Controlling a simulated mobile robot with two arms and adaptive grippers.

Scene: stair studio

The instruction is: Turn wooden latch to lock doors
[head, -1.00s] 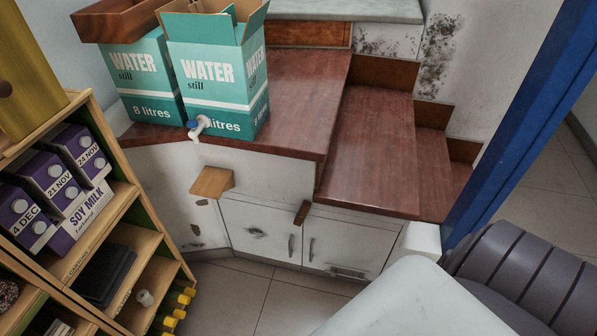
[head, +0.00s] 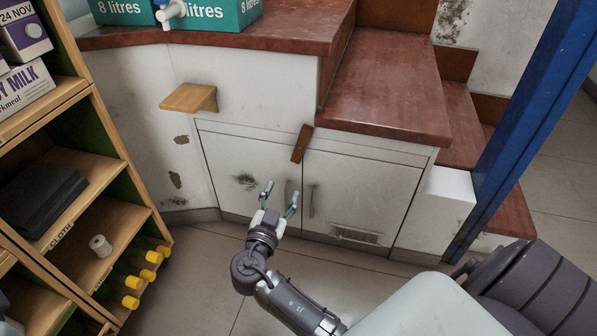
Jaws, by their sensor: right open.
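The wooden latch (head: 302,143) is a small dark brown bar at the top of the seam between two white cabinet doors. It is tilted, its upper end leaning right. The left door (head: 225,165) and the right door (head: 375,190) look closed, each with a grey vertical handle near the seam. My right gripper (head: 280,196) is open and empty, fingers pointing up. In the picture it sits below and left of the latch, in front of the left door near its handle, and apart from the latch. My left gripper is not in view.
A wooden block shelf (head: 190,98) juts from the wall left of the latch. Dark red steps (head: 385,85) rise above the doors. A wooden shelf unit (head: 135,175) with cloths and yellow-capped bottles stands left. A blue post (head: 528,120) stands right. Floor before the doors is open.

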